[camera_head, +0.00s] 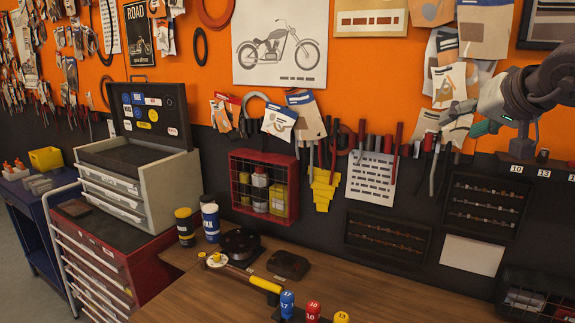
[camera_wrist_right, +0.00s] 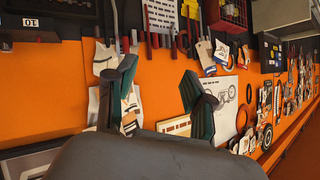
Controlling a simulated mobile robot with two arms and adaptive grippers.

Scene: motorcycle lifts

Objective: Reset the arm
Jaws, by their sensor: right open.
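My right arm comes in at the upper right of the head view, raised in front of the orange wall. My right gripper (camera_head: 472,118) points left, near hanging paper packets and hand tools. It holds nothing that I can see. In the right wrist view the two dark green finger pads of the same gripper (camera_wrist_right: 160,92) stand well apart, with only the wall and hanging items behind them. That view is turned upside down against the wall. My left gripper shows in neither view.
A wooden workbench (camera_head: 385,290) runs along the bottom, holding cans, a yellow-handled tool (camera_head: 265,284) and coloured sockets (camera_head: 313,311). A red wire basket (camera_head: 264,187) hangs on the wall. A red tool cabinet (camera_head: 97,262) bears an open grey toolbox (camera_head: 160,190) at left.

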